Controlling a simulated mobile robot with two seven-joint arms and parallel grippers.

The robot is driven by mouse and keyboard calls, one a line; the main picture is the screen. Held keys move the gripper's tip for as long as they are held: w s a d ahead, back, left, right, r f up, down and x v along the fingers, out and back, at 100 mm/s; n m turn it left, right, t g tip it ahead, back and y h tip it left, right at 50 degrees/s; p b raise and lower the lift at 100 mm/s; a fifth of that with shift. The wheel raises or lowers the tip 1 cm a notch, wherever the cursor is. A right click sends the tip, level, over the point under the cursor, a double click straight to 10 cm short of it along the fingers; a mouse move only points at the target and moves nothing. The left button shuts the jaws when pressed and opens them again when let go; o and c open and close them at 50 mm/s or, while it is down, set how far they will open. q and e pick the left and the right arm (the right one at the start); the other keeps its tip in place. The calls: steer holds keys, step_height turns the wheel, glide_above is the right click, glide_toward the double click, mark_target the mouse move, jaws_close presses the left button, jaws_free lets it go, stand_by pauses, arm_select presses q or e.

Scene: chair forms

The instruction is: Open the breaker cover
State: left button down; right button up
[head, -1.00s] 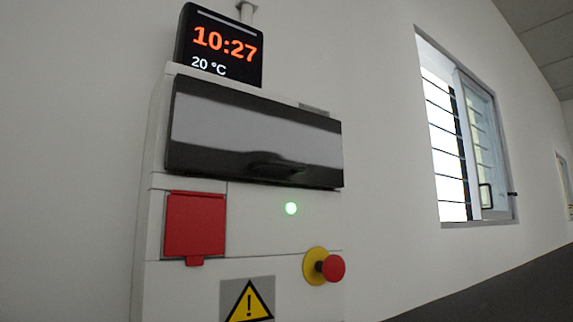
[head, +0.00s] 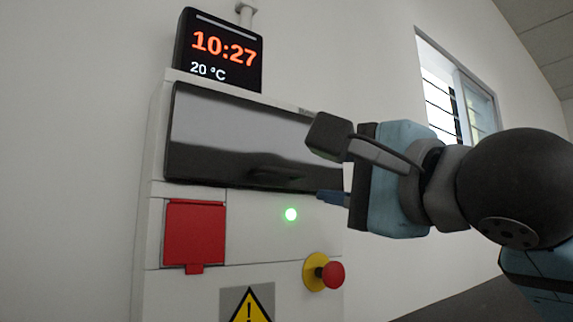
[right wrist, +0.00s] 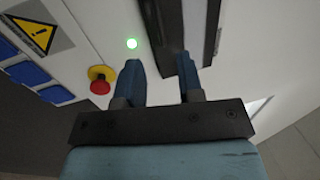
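The breaker cover (head: 235,135) is a wide, dark, glossy flap on the upper part of the white panel, and it looks closed. Its handle (head: 275,173) is along its lower edge. My right gripper (head: 325,196) comes in from the right, near the cover's lower right corner, and hides part of that end. In the right wrist view its two blue fingers (right wrist: 158,80) are apart with nothing held between them. The dark cover (right wrist: 165,25) lies ahead of the fingertips there; contact cannot be told. My left gripper is not in view.
Below the cover are a red flap (head: 195,232), a green light (head: 291,214) and a red emergency button (head: 332,274) on a yellow base. A clock display (head: 220,50) stands on top of the panel. A barred window (head: 440,95) is at the right.

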mark_target(288, 172)
steer(key=p+x, duration=0.3)
steer(key=x, duration=0.6)
steer(key=shift+w+a+r, duration=0.1)
steer(key=shift+a+r, duration=0.05)
steer(key=shift+r, duration=0.05)
steer(key=shift+w+a, duration=0.2)
steer(key=shift+w, duration=0.1)
